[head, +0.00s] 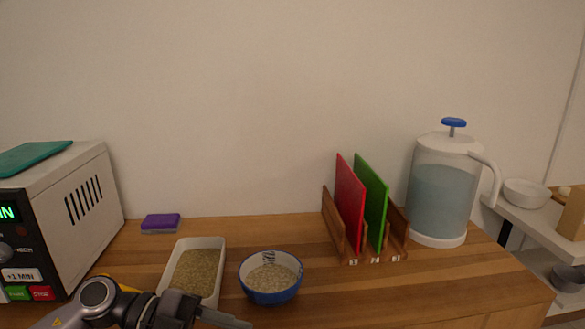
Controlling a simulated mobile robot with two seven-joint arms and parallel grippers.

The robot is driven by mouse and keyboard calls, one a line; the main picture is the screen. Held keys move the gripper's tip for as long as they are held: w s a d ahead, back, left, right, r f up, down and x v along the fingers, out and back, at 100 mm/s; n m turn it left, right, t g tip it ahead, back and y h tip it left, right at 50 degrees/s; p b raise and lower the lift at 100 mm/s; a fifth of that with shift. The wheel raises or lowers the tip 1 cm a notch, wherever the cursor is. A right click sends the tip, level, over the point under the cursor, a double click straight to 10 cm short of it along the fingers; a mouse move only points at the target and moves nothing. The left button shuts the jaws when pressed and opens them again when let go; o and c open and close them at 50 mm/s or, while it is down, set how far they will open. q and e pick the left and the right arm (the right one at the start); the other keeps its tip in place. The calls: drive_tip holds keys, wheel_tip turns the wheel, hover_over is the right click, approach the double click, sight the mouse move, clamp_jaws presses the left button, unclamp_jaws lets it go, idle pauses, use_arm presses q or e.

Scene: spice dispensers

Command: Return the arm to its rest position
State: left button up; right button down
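My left gripper (222,317) is at the bottom edge of the head view, with its arm coming in from the lower left. A dark finger points right, in front of the white rectangular dish and the blue bowl. The lower part of the gripper is cut off by the frame, so its opening and anything between its fingers are hidden. The white dish (220,262) holds greenish-brown grains, and its near end is partly covered by my gripper. The blue bowl (270,289) to its right holds pale grains. My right gripper is not in view.
A microwave (84,198) with a green board (35,157) on top stands at left. A purple sponge (161,222) lies near the wall. A wooden rack (333,226) holds red and green boards. A pitcher (440,192) stands at right. The front-right counter (400,295) is clear.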

use_arm(q)
drive_tip(key=s+a+f+n+t+y+p, duration=0.2)
drive_tip(key=a+f+n+t+y, duration=0.25)
drive_tip(key=f+n+t, duration=0.55)
drive_tip(key=s+a+f+n+t+y+p, duration=0.15)
drive_tip(key=a+f+n+t+y, duration=0.35)
drive_tip(key=n, duration=0.9)
drive_tip(key=s+a+f+n+g+y, duration=0.1)
drive_tip(key=s+f+g+y, duration=0.2)
drive_tip(key=s+f, duration=0.4)
drive_tip(key=shift+s+f+n+p, duration=0.3)
drive_tip(key=shift+s+p, duration=0.05)
drive_tip(key=shift+s, duration=0.25)
